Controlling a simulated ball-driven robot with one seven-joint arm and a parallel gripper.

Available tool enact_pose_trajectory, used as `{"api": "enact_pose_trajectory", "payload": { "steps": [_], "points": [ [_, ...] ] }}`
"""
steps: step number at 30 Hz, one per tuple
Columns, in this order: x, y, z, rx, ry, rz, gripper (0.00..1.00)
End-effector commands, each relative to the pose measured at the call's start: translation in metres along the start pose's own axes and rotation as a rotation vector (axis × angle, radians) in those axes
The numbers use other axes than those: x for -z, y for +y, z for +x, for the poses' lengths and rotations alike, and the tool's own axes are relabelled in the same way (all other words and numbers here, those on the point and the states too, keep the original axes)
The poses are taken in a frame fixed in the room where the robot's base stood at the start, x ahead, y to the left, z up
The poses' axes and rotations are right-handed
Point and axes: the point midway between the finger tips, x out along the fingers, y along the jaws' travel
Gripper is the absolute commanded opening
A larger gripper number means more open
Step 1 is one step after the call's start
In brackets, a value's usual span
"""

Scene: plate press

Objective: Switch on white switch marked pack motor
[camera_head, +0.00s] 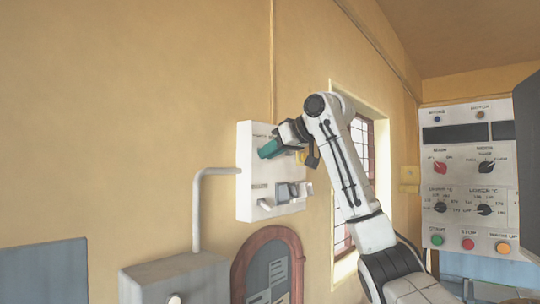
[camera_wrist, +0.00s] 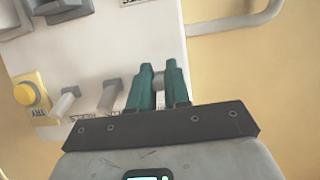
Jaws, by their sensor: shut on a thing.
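A white switch panel (camera_head: 252,203) is fixed to the yellow wall. It also fills the upper left of the wrist view (camera_wrist: 105,45). My gripper (camera_head: 262,153) is at the panel's upper left in the head view. In the wrist view its two teal fingers (camera_wrist: 160,70) are shut on a pale switch lever (camera_wrist: 158,82), which shows only partly between them. The labels are too blurred or covered to tell which is marked pack motor.
A yellow button (camera_wrist: 27,92) sits at the row's left end in the wrist view. Grey blocky parts (camera_head: 287,193) stick out low on the panel. A conduit (camera_head: 197,210) runs from the panel to a grey box (camera_head: 170,278). A control cabinet (camera_head: 468,180) stands at right.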

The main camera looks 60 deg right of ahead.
Motion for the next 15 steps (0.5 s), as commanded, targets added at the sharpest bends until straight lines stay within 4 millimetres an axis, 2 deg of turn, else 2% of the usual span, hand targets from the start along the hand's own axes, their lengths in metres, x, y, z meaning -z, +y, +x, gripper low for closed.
{"api": "enact_pose_trajectory", "payload": {
  "steps": [6,15],
  "points": [
    [0.0063,-0.0013,-0.0016,0.003,-0.184,0.000,0.00],
    [0.0108,-0.0008,-0.0027,0.003,-0.343,0.001,0.00]
  ]
}}
